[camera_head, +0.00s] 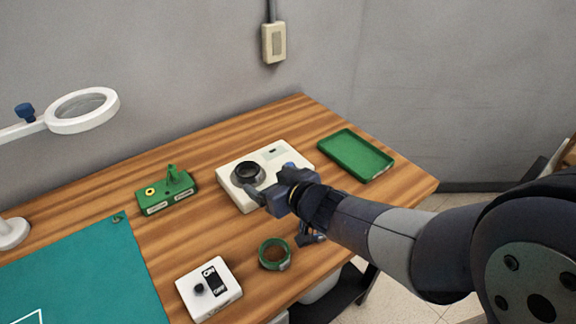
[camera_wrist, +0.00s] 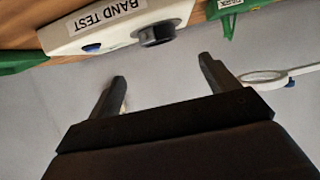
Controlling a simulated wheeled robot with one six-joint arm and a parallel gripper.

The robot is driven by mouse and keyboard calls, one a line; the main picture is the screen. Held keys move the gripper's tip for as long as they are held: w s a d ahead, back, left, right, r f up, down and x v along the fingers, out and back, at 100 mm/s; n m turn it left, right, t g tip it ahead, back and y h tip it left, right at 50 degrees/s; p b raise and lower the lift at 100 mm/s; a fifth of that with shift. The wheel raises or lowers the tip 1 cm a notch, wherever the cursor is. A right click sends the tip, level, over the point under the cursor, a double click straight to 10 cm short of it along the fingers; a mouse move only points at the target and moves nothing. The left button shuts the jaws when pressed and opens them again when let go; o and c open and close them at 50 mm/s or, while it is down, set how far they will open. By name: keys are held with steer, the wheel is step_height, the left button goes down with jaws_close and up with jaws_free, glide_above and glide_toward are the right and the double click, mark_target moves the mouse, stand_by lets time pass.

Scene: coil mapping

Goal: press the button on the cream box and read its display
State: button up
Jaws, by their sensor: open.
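The cream box (camera_head: 228,165) lies on the wooden table, with a dark round socket or knob on its top. A small dark display (camera_head: 273,152) sits toward its back and is too small to read. In the wrist view the cream box (camera_wrist: 75,28) is upside down, with a "BAND TEST" label, a blue button (camera_wrist: 92,48) and the dark round part (camera_wrist: 157,34). My gripper (camera_head: 270,183) is over the box's front right part and hides some of it. In the wrist view its jaws (camera_wrist: 162,69) are apart and empty, with the button off to the left.
A green block (camera_head: 167,194) stands left of the box and a green tray (camera_head: 354,155) right. A green ring (camera_head: 274,254) and a white box with a black knob (camera_head: 209,290) lie in front. A teal mat (camera_head: 85,270) and a ring magnifier (camera_head: 82,109) are left.

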steer(key=shift+c, duration=0.4)
jaws_close()
stand_by(0.6)
stand_by(0.9)
